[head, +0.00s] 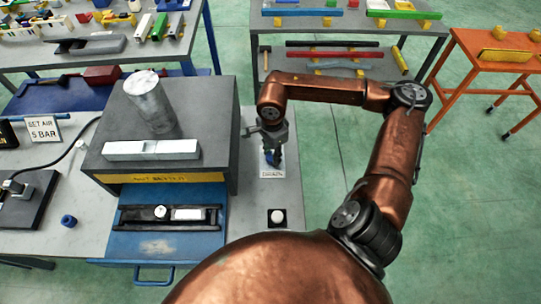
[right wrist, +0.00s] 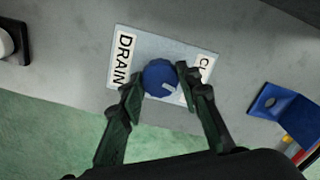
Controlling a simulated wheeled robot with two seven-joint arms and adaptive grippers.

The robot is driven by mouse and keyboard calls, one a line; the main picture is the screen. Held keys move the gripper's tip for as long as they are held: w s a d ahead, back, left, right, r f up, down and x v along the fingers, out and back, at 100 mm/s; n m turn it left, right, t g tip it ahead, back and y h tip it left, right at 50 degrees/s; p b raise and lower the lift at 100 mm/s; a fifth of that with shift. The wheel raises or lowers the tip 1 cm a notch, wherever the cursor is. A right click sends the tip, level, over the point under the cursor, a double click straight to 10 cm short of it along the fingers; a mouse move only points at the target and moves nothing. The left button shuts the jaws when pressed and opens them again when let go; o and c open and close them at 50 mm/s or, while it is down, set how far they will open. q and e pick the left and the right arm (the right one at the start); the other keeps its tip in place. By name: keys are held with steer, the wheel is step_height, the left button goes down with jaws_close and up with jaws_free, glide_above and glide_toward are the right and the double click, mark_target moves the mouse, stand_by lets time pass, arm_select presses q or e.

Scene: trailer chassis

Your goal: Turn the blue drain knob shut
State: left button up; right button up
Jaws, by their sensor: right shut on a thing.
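The blue drain knob (right wrist: 160,78) sits on a pale label plate (right wrist: 190,60) marked DRAIN, in the right wrist view. A small light mark shows on the knob. My right gripper (right wrist: 157,88) has its two dark fingers on either side of the knob, shut on it. In the head view my right gripper (head: 272,152) points down at the knob, which is mostly hidden there; the DRAIN label (head: 272,174) shows just below it. My left gripper is not in view.
A grey block housing (head: 215,150) with a metal cylinder (head: 150,100) stands left of the knob. A white button on a black base (head: 277,217) is nearer me. A blue bracket (right wrist: 290,108) lies right of the knob in the wrist view.

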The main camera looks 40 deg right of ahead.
steer(key=shift+n+b, duration=0.55)
steer(key=shift+n, duration=0.75)
steer(key=o, duration=1.2)
steer(key=shift+c, duration=0.2)
steer(key=shift+r, duration=0.1)
step_height(320, 180, up, 12)
